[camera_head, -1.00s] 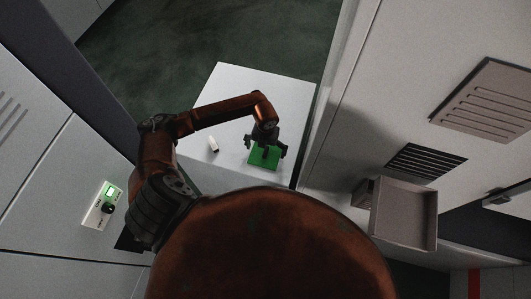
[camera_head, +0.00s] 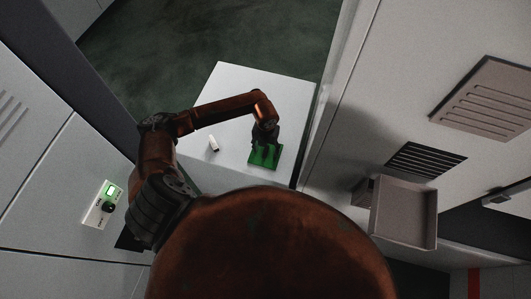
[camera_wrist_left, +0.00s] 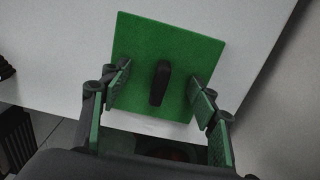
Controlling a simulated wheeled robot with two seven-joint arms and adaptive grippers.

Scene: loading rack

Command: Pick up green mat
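The green mat (camera_head: 265,161) lies on the white table top near its front right corner. It also fills the middle of the left wrist view (camera_wrist_left: 165,35), a square with an upright black handle (camera_wrist_left: 160,83) at its centre. My left gripper (camera_head: 264,150) is over the mat. In the left wrist view the fingers of my left gripper (camera_wrist_left: 160,95) stand on both sides of the handle, with a gap on each side. It is open and holds nothing. The gripper hides part of the mat in the head view. My right gripper is not in view.
A small white object (camera_head: 213,144) stands on the white table (camera_head: 225,90), left of the mat. A wall panel with a lit green switch (camera_head: 109,191) is at the left. A grey open tray (camera_head: 404,182) sticks out at the right.

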